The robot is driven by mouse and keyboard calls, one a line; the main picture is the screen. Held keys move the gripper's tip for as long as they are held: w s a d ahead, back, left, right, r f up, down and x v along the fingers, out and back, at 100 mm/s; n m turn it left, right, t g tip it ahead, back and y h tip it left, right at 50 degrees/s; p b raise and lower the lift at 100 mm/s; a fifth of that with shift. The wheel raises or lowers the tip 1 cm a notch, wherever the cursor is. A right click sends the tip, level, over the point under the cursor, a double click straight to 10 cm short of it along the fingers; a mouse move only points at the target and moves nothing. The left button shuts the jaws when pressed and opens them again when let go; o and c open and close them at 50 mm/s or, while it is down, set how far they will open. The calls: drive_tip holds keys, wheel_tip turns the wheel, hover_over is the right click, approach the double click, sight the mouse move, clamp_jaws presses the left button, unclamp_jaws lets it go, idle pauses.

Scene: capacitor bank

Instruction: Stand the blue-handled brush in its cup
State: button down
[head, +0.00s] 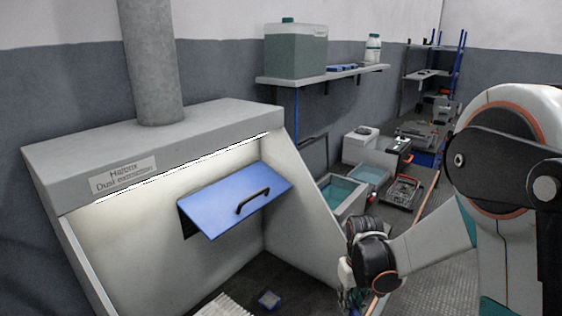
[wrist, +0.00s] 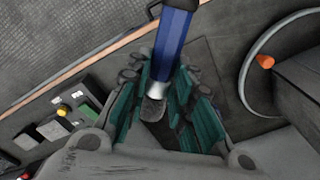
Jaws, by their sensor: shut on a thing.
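The brush (wrist: 173,42) shows in the wrist view with its blue handle running up out of the top of the picture. Its pale metal ferrule and dark grey bristle end lie lower, between the teal finger pads. My gripper (wrist: 160,108) is shut on the brush near the ferrule. In the head view my gripper (head: 348,284) hangs low, right of the grey cabinet, and the brush cannot be made out there. I cannot make out the brush's cup in either view.
The dust extraction cabinet (head: 50,165) stands at left, with a raised blue flap (head: 238,200). Trays of greenish liquid (head: 343,193) and equipment line the bench behind my gripper. In the wrist view, a box with coloured buttons (wrist: 60,118) is left and an orange-tipped hose (wrist: 264,61) right.

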drive_tip(key=shift+s+d+f+m, duration=0.15)
drive_tip(key=shift+d+m, duration=0.15)
drive_tip(key=shift+m, duration=0.3)
drive_tip(key=shift+s+d+m, duration=0.15)
drive_tip(key=shift+d+m, duration=0.1)
drive_tip(key=shift+m, duration=0.35)
drive_tip(key=shift+w+a+n, duration=0.2)
drive_tip(key=shift+a+n, duration=0.25)
drive_tip(key=shift+n, duration=0.45)
drive_tip(key=w+a+r+n, duration=0.1)
drive_tip(key=w+a+n, duration=0.1)
drive_tip(key=a+n, duration=0.5)
drive_tip(key=w+a+r+n, duration=0.2)
drive_tip(key=a+n, duration=0.5)
drive_tip(key=n, duration=1.2)
drive_tip(key=shift+w+p, duration=0.35)
wheel_tip(320, 180, down, 20)
drive_tip(key=b, duration=0.6)
drive_tip(key=shift+r, duration=0.2)
